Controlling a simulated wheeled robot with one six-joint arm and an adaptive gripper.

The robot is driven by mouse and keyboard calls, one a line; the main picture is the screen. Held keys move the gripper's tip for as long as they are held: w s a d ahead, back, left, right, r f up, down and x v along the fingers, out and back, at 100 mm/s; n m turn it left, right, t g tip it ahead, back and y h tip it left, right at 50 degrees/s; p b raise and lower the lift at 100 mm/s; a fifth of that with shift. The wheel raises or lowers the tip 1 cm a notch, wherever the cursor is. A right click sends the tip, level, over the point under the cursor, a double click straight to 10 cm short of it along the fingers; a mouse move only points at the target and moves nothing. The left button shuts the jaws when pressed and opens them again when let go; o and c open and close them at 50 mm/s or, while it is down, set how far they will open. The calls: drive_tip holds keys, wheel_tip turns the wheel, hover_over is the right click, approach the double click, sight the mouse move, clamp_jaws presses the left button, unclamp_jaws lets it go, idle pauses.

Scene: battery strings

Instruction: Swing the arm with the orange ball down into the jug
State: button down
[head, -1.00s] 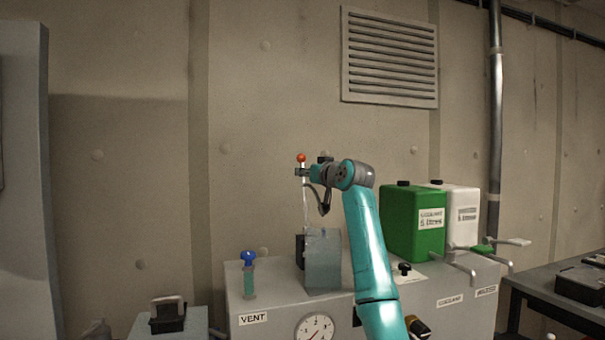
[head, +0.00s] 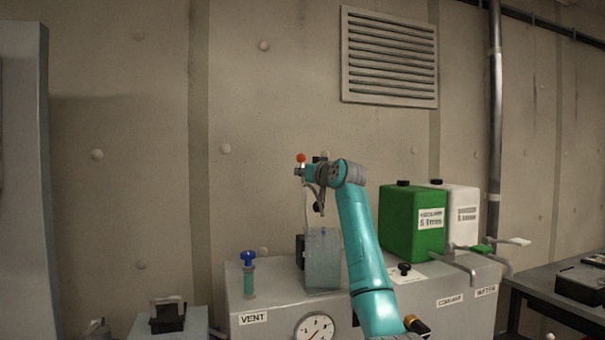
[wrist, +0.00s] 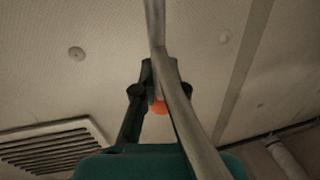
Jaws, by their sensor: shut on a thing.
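The orange ball (head: 301,158) stands at the top of a thin upright arm (head: 306,205) above the bench. My gripper (head: 301,172) is at the upper end of that arm, just below the ball, and is shut on it. In the wrist view the ball (wrist: 159,107) shows between my gripper's dark fingers (wrist: 153,85), partly covered by a pale rod. The jug, a translucent blue-grey box-like vessel (head: 323,265), stands on the bench below my gripper. The lower end of the thin arm is hard to make out near the jug.
Beside the jug are a blue-topped valve (head: 249,275) at left and a dial gauge (head: 314,328) in front. A green canister (head: 405,235) and a white canister (head: 463,205) stand at right, with taps in front. A wall vent (head: 389,57) is above.

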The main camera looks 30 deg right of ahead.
drive_tip(key=shift+s+a+r+n+t, duration=0.15)
drive_tip(key=shift+s+a+t, duration=0.15)
drive_tip(key=shift+s+t, duration=0.65)
drive_tip(key=shift+s+a+r+n+t, duration=0.1)
drive_tip(key=shift+s+a+n+t, duration=0.3)
drive_tip(key=shift+s, duration=0.8)
drive_tip(key=shift+s+a+r+m+t, duration=0.1)
drive_tip(key=shift+s+a+t, duration=0.1)
drive_tip(key=shift+s+t, duration=0.8)
drive_tip(key=shift+s+g, duration=0.1)
drive_tip(key=shift+g, duration=0.15)
drive_tip(key=c, duration=1.2)
unclamp_jaws()
drive_tip(key=shift+s+f, duration=0.15)
drive_tip(key=shift+s, duration=0.15)
drive_tip(key=s, duration=0.9)
drive_tip(key=s+a+f, duration=0.1)
drive_tip(key=s, duration=0.4)
drive_tip(key=shift+s+a, duration=0.1)
